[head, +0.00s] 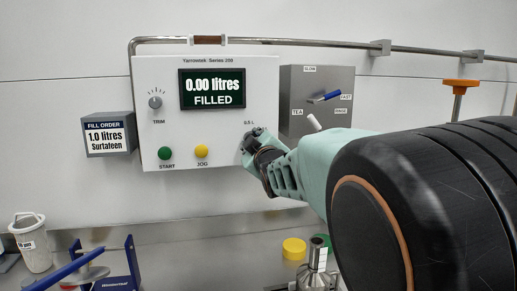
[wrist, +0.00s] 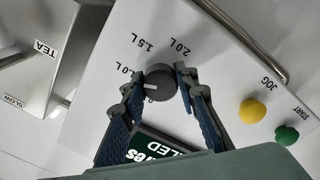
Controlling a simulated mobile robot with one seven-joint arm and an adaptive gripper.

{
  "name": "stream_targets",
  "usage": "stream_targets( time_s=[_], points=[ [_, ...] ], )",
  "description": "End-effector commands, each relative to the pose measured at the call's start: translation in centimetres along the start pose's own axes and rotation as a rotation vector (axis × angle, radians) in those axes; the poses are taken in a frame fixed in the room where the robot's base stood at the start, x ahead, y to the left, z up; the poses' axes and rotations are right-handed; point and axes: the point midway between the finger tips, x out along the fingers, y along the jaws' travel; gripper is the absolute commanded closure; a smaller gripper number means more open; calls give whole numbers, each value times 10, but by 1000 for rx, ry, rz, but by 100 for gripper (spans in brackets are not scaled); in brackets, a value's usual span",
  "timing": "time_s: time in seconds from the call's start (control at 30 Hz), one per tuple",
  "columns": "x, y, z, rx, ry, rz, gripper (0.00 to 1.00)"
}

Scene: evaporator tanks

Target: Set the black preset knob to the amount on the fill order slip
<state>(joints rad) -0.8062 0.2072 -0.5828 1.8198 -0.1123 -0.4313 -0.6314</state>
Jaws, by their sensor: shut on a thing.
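The black preset knob (wrist: 160,82) is on the white panel's lower right, between my gripper's fingers. My gripper (head: 258,147) is shut on it; the arm hides most of it in the head view. In the wrist view, my gripper (wrist: 159,92) has one finger on each side of the knob. The knob's white mark points left, near the partly covered ".0 L" label (wrist: 130,68); I cannot tell its exact setting. The 1.5 L and 2.0 L labels are clear. The fill order slip (head: 105,138) reads 1.0 litres, Surtafeen. The display (head: 212,89) reads 0.00 litres FILLED.
The panel (head: 210,125) also carries a TRIM dial (head: 155,101), a green START button (head: 165,153) and a yellow JOG button (head: 201,151). A grey box (head: 297,90) with a blue-handled lever stands close on the right. A metal pipe runs above; a bench lies below.

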Motion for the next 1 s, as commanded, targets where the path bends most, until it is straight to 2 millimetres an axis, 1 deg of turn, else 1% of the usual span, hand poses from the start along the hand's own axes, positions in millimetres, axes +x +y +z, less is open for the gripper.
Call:
stream_targets(
  time_s=[0.03, 0.3, 0.8, 0.83, 1.0],
  points=[
    [0, -2, 2, -23, -1, 0, 97],
    [0, -1, 1, -109, -2, -1, 97],
    [0, 0, 1, -126, -3, -1, 97],
    [0, 0, 1, -126, -3, -1, 71],
    [0, 0, 1, -126, -2, -1, 54]
  ],
)
